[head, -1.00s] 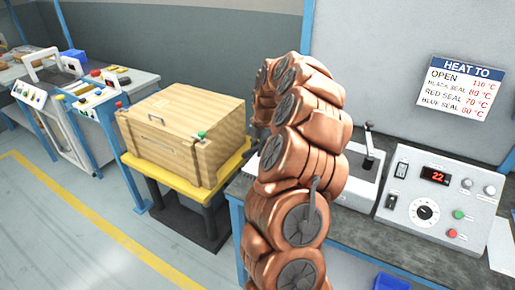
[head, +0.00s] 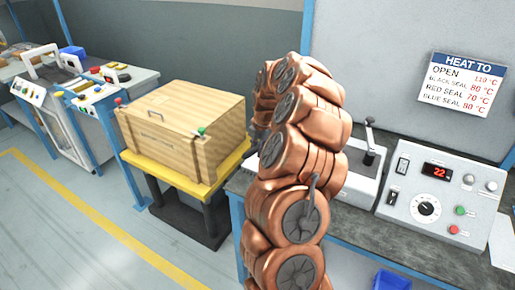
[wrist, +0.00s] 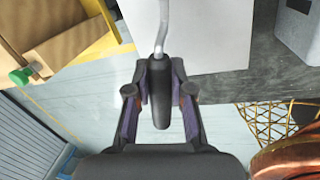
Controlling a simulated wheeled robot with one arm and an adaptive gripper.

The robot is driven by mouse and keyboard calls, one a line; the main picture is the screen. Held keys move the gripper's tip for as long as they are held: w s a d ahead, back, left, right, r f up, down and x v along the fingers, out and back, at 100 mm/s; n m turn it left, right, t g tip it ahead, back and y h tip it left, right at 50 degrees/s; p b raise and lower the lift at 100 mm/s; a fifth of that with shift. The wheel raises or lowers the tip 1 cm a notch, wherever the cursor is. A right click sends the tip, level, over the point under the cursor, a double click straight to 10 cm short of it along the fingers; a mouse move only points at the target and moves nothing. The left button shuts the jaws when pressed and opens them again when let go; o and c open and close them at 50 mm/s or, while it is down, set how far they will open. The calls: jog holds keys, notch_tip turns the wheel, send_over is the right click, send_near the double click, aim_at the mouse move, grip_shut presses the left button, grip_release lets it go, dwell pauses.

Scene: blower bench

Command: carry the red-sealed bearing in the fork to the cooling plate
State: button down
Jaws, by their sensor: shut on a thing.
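My gripper (wrist: 159,72) is shut on a dark handle (wrist: 161,108) in the wrist view. A bent metal rod (wrist: 163,30) runs from the handle up out of the top of the picture, so this looks like the fork's handle. The fork's far end is out of view. The red-sealed bearing does not show in either view. I cannot pick out the cooling plate. In the head view my copper-coloured arm hides my gripper and whatever it holds.
A wooden crate (head: 172,108) stands on a yellow-topped stand (head: 157,171). A control box (head: 437,204) reading 22 and a lever (head: 369,140) are on the bench at right. A sign (head: 459,84) lists heating temperatures.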

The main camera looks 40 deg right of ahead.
aim_at(258, 162)
jog(key=shift+f+b, duration=0.8)
jog(key=shift+f, duration=0.95)
jog(key=c, duration=0.9)
grip_release()
jog(key=shift+c, duration=0.2)
notch_tip(258, 162, up, 11)
jog(key=s, duration=0.2)
jog(key=s+a+r+m, duration=0.2)
jog(key=a, duration=0.6)
jog(key=s+a+r+m+g+y+p, duration=0.1)
jog(key=s+a+r+m, duration=0.1)
jog(key=a, duration=0.7)
jog(key=s+a+r+m, duration=0.2)
jog(key=a+r, duration=0.1)
jog(key=a, duration=0.5)
jog(key=s+a+f+m+g, duration=0.1)
jog(key=s+a+m, duration=0.2)
jog(key=s, duration=0.5)
jog(key=s+a+f+m+g+p, duration=0.1)
jog(key=s+a+m, duration=0.3)
jog(key=s, duration=0.4)
jog(key=s+a+f+m+g+h, duration=0.1)
jog(key=s+a+f+m, duration=0.2)
jog(key=s, duration=0.5)
jog(key=shift+s+a+m, duration=0.3)
jog(key=shift+a+m, duration=0.4)
jog(key=shift+m, duration=0.5)
